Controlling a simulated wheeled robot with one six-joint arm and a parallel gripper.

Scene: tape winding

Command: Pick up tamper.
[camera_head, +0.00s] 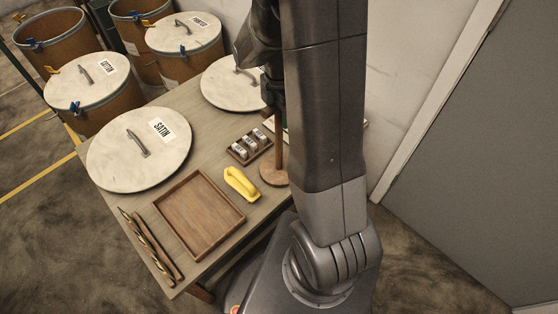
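A wooden piece with a round base (275,170) and an upright post stands on the table's right side, and looks like the tamper. My arm passes just to its right and partly covers it. The top of its post runs up to dark parts near my arm. My gripper (274,92) seems to be among these dark parts, above the round base. Its fingers are not clear, and I cannot tell whether they touch the post.
The wooden table (185,247) holds an empty brown tray (199,214), a yellow handled object (241,184), a small rack of labelled blocks (249,147), thin sticks (150,245) and large round lids, one marked SATIN (138,150). Several lidded or open drums (88,86) stand behind.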

